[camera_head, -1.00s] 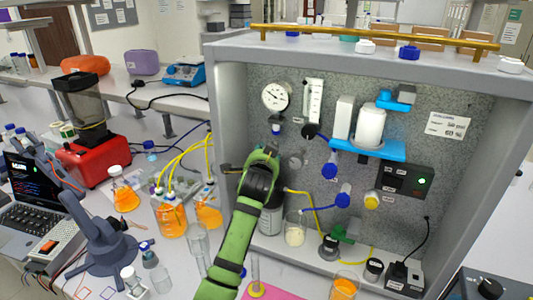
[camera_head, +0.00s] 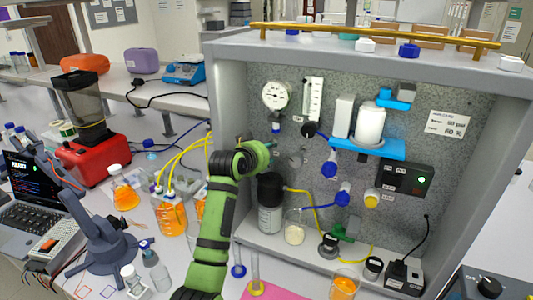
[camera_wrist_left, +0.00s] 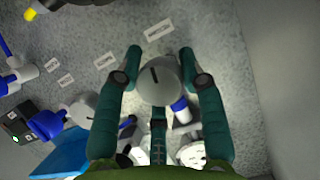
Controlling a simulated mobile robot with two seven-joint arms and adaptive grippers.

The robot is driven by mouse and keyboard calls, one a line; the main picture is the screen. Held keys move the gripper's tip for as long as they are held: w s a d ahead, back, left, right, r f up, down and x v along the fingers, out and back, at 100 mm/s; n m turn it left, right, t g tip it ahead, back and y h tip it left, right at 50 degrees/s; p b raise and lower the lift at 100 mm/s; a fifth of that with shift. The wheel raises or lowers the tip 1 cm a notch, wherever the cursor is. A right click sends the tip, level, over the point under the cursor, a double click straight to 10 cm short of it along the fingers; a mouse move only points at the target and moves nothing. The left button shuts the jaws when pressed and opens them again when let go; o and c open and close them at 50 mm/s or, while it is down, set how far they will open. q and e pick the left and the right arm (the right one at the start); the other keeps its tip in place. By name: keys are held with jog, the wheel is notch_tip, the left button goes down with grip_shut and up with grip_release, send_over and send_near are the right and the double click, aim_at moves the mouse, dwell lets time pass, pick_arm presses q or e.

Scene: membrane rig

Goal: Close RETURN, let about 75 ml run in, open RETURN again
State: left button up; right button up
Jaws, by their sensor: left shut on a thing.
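In the left wrist view my left gripper (camera_wrist_left: 160,72) has its two teal fingers on either side of a round grey knob (camera_wrist_left: 158,84) with a dark pointer line, and is shut on it. Small labels are on the panel near the knob, too small to read, so I cannot tell if one says RETURN. In the head view the left gripper (camera_head: 272,145) is at the grey speckled panel (camera_head: 300,100), below the round gauge (camera_head: 275,96); its hand hides what it holds. A beaker with pale liquid (camera_head: 295,232) stands below the panel. My right gripper is not in view.
A dark-capped bottle (camera_head: 270,213) stands beside the beaker. Blue fittings (camera_head: 343,197), a blue bracket (camera_head: 378,147) and a black box with a green light (camera_head: 405,179) are to the right. Orange-filled bottles (camera_head: 171,216) with yellow tubes stand left of the arm.

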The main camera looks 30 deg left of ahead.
pick_arm(q)
jog(key=shift+a+n+h, duration=0.1)
jog(key=shift+n+h, duration=0.4)
jog(key=shift+n, duration=0.2)
jog(key=shift+f, duration=0.1)
jog(key=o, duration=1.1)
jog(key=v, duration=1.2)
jog(key=shift+a, duration=0.1)
